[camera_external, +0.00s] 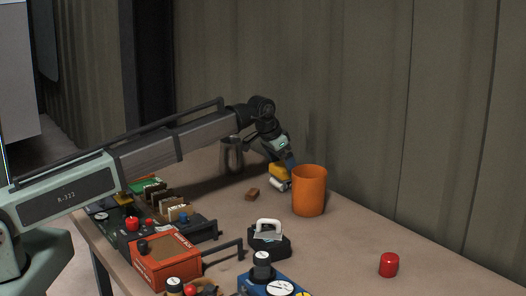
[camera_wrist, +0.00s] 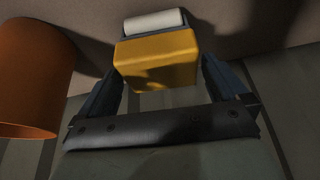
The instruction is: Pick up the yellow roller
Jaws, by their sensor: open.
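The yellow roller (camera_external: 279,171) is at the back of the table, left of the orange cup; it has a blocky yellow body and a white cylinder at one end. In the wrist view the yellow roller (camera_wrist: 157,60) lies between my two fingers, its white end pointing away from the palm. My gripper (camera_external: 287,163) reaches down at the roller from above; in the wrist view my gripper (camera_wrist: 160,78) is open, with a finger on each side of the yellow body. I cannot tell whether the fingers touch it.
An orange cup (camera_external: 309,191) stands close on the right, and also shows in the wrist view (camera_wrist: 32,75). A metal mug (camera_external: 231,156) and a small brown block (camera_external: 252,194) are to the left. A black case (camera_external: 269,242), an orange box (camera_external: 165,262) and a red cylinder (camera_external: 389,264) are nearer.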

